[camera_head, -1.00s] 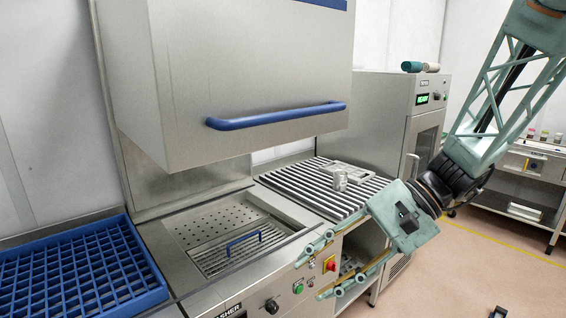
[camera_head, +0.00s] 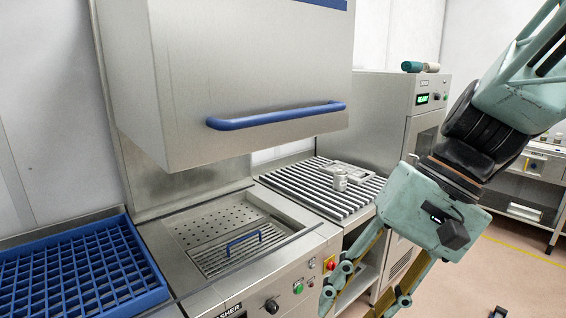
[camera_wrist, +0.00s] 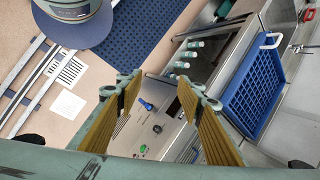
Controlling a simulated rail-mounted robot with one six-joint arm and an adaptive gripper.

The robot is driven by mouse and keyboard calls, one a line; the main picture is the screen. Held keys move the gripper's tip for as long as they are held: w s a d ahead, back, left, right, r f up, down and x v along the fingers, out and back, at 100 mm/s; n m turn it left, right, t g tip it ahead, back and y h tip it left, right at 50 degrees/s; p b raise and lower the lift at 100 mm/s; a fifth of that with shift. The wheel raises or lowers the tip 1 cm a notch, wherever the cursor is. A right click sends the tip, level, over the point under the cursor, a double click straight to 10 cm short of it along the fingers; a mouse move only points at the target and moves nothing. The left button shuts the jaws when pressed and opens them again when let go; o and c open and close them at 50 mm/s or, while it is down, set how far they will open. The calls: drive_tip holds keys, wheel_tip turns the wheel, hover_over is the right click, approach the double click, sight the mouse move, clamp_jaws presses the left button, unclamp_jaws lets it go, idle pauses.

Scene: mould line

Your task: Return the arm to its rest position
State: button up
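My gripper (camera_head: 366,290) hangs at the lower right of the head view, in front of the washer's front panel, and its fingertips run toward the bottom edge. In the wrist view my gripper (camera_wrist: 164,88) has its two yellow-padded fingers well apart, with nothing between them. It is open and empty. The arm comes down from the upper right of the head view. A small metal cylinder (camera_head: 340,181) and a flat metal mould plate (camera_head: 352,170) sit on the slatted rack (camera_head: 305,190), apart from the gripper.
The washer's raised hood (camera_head: 240,80) has a blue handle (camera_head: 275,116). Its open basin (camera_head: 225,235) holds a grate. A blue rack (camera_head: 75,270) stands at left. A cabinet (camera_head: 385,105) stands behind the slatted rack. Open floor (camera_head: 520,270) lies at right.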

drive_tip(key=s+d+r+n+t+h, duration=0.3)
drive_tip(key=s+d+r+t+h, duration=0.1)
drive_tip(key=s+d, duration=0.6)
drive_tip(key=shift+d+r+t+h, duration=0.2)
drive_tip(key=shift+r+t+h, duration=0.2)
drive_tip(key=shift+r+h, duration=0.4)
idle(1.2)
